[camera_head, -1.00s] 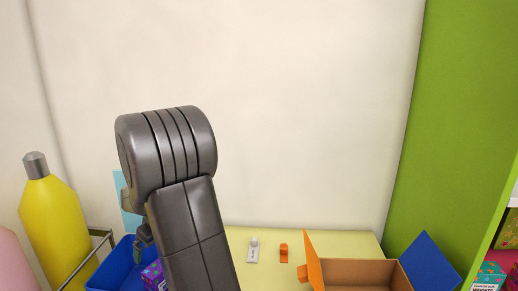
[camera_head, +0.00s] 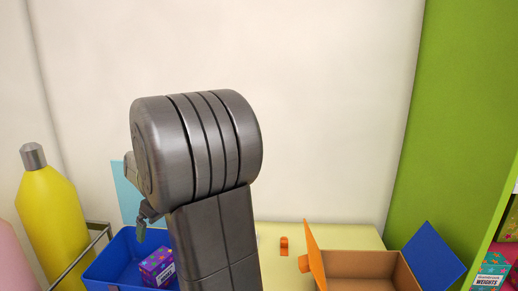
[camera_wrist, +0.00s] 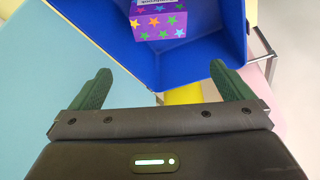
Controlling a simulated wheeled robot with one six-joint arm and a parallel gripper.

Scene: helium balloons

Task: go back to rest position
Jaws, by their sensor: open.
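My gripper (camera_wrist: 163,88) is open and empty in the wrist view, its two dark green fingers wide apart. Ahead of its fingertips lies a blue bin (camera_wrist: 205,66). A purple box with coloured stars (camera_wrist: 158,24) sits inside the bin, apart from the fingers. In the head view my arm stands in the middle left, and part of my gripper (camera_head: 143,222) shows small beside it, above the blue bin (camera_head: 112,262). The purple box (camera_head: 157,268) is partly hidden by my arm there.
A yellow gas cylinder (camera_head: 52,220) stands at the left. An open cardboard box (camera_head: 362,268) with orange and blue flaps is on the pale yellow table (camera_head: 350,235), near an orange clip-like item (camera_head: 284,245). A green shelf (camera_head: 455,130) stands at the right.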

